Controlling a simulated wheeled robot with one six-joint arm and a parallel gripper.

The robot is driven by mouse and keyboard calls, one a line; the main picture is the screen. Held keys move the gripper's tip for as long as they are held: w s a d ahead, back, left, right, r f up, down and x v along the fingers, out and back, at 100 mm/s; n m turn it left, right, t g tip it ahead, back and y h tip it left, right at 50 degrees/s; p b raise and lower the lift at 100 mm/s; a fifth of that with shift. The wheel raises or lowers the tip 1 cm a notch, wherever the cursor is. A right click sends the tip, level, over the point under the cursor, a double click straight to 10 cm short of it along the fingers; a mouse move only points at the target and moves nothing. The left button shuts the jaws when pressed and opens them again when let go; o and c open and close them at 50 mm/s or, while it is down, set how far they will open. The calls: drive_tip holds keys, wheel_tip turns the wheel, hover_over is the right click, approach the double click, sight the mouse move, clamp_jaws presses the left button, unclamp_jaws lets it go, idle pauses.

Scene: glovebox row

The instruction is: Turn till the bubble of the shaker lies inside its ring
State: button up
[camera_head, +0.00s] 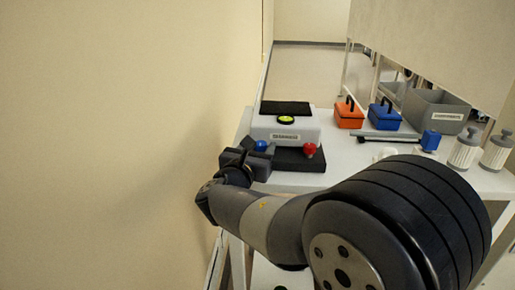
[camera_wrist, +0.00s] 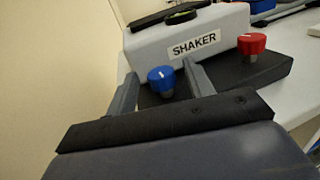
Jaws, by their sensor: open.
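The shaker (camera_head: 300,133) is a pale grey box on the table with a black base, a black platform on top and a label reading SHAKER in the wrist view (camera_wrist: 222,30). A round yellow-green bubble level (camera_head: 286,119) sits on its top; in the wrist view it is seen edge-on (camera_wrist: 181,14), so the bubble's place in its ring cannot be told. A blue knob (camera_wrist: 161,78) and a red knob (camera_wrist: 252,43) stand at its front. My gripper (camera_wrist: 159,70) is open, its fingers on either side of the blue knob; whether they touch it cannot be told.
An orange case (camera_head: 349,115), a blue case (camera_head: 384,117) and a grey bin (camera_head: 434,110) stand to the right on the table. Two ribbed pale jars (camera_head: 464,152) are at the far right. A plain wall (camera_head: 120,120) is close on the left.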

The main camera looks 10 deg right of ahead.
drive_tip(key=shift+c, duration=0.2)
drive_tip(key=c, duration=0.9)
drive_tip(key=shift+c, duration=0.2)
drive_tip(key=shift+s+d+n+t+y+b, duration=0.1)
drive_tip(key=shift+d+n+t+y+b, duration=0.05)
drive_tip(key=shift+n+t+y+b, duration=0.35)
